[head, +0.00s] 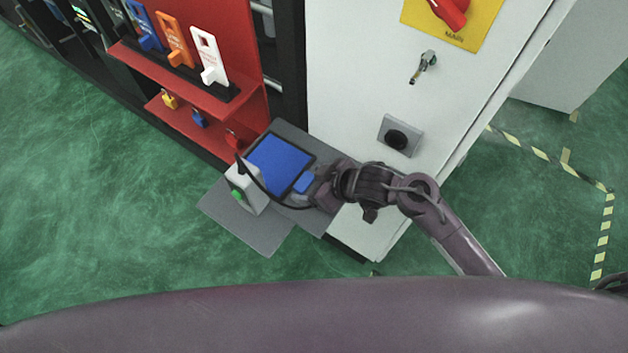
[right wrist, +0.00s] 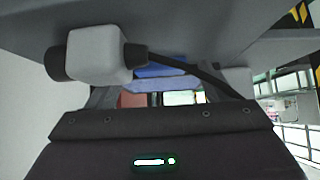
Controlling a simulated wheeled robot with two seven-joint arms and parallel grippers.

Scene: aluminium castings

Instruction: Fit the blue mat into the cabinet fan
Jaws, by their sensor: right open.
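The blue mat (head: 280,162) lies flat, in a dark-edged square on a grey shelf at the front of the white cabinet. A small blue piece (head: 303,183) shows at its near right corner, beside my right gripper (head: 312,188). My right gripper is open, low over the right end of the shelf; its fingertips are partly hidden. In the right wrist view a blue strip (right wrist: 160,72) shows just beyond the gripper; I cannot tell whether it touches. A white box with a green side (head: 246,190) and a black cable stands left of the mat. I cannot clearly identify the cabinet fan. My left gripper is out of view.
A red board (head: 200,85) with blue, orange and white tags and small padlocks stands at the left. The white cabinet (head: 350,80) carries a red switch (head: 449,12), a key (head: 423,66) and a black round fitting (head: 397,138). The green floor at the left is clear.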

